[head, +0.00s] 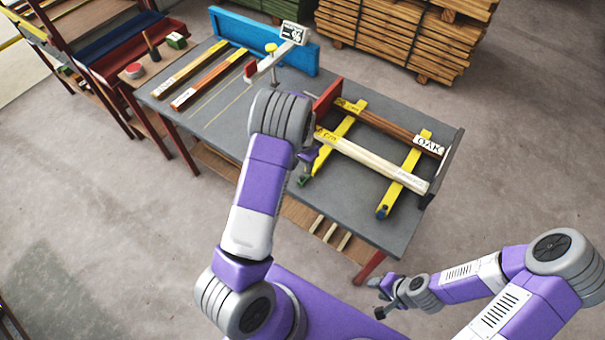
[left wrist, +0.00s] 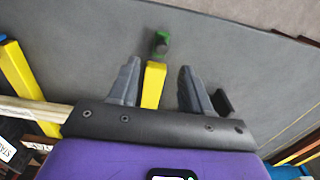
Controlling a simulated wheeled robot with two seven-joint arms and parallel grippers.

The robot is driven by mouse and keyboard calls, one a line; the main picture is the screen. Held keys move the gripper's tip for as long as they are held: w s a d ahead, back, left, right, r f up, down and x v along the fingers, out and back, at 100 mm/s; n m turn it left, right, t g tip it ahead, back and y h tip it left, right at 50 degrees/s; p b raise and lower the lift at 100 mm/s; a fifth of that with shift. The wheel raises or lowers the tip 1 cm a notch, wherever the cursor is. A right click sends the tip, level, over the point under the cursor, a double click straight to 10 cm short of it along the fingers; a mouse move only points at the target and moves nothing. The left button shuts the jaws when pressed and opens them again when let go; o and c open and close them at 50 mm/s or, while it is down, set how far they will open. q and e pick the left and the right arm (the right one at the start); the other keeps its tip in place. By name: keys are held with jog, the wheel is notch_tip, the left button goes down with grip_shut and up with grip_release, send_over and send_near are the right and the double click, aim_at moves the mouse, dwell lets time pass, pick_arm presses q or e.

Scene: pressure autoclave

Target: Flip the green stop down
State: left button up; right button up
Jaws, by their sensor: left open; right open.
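The green stop (head: 303,181) is at the near end of the left yellow rail (head: 345,126) on the grey bench. In the left wrist view the green stop (left wrist: 161,42) shows beyond the fingertips, at the end of the yellow rail (left wrist: 153,85). Whether it stands up or lies flat is hard to tell. My left gripper (left wrist: 158,68) is open, its fingers on either side of the rail's end in the picture, with nothing between them held. In the head view my left gripper (head: 307,158) is partly hidden by its arm. My right gripper (head: 381,297) is open and empty, off the bench.
A second yellow rail (head: 405,172) ends in a blue stop (head: 382,212). A pale board (head: 375,160) and a brown OAK board (head: 390,129) lie across the rails. A red plate (head: 327,98) stands behind. Bare bench (head: 350,215) lies between the rails' near ends.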

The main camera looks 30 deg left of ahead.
aim_at(303, 177)
pick_arm(q)
jog(key=shift+w+a+f, duration=0.1)
jog(key=shift+f, duration=3.5)
jog(key=shift+c, duration=0.4)
